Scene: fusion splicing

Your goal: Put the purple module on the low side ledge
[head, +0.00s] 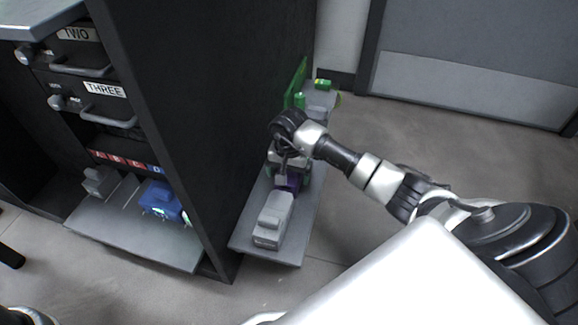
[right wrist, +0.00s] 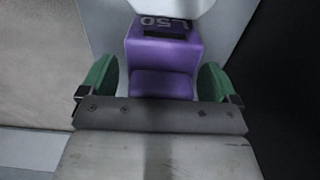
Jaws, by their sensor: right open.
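The purple module (head: 289,182) sits on the low grey side ledge (head: 285,250), behind a grey module. My right gripper (head: 288,170) is just above and behind it, partly covering it in the head view. In the right wrist view the purple module (right wrist: 163,55) carries a dark label reading L50. It lies between and beyond the green finger pads of my right gripper (right wrist: 158,85), with gaps on both sides. The gripper is open. My left gripper is not in view.
A grey module (head: 272,220) stands at the ledge's near end. Green items (head: 300,98) are at its far end. The dark cabinet (head: 205,110) rises along the ledge's left side. A blue module (head: 162,200) sits on a lower shelf (head: 130,235).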

